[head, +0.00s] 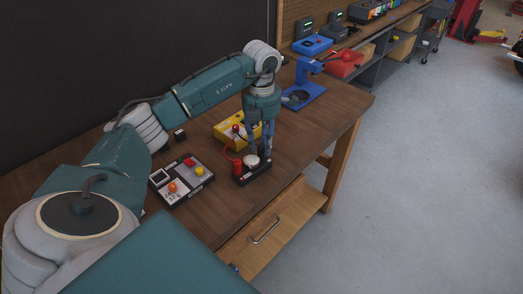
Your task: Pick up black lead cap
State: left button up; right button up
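My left gripper (261,146) points straight down over a small black base (247,179) on the wooden bench. Its two fingers show side by side with a narrow gap; whether they hold anything is too small to tell. The base carries a pale round disc (252,161) and a red upright cap (237,168) at its left end. No black lead cap shows clearly; the fingers cover part of the base's far right end. A yellow box (225,133) with a red knob stands just behind the gripper, and a red lead curves beside it. My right gripper is not in view.
A black panel (182,180) with coloured buttons lies left of the base, with a small black block (180,135) behind it. A blue stand (304,92) is at the back right of the bench (330,110).

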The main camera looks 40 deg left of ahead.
pick_arm(q)
grip_shut()
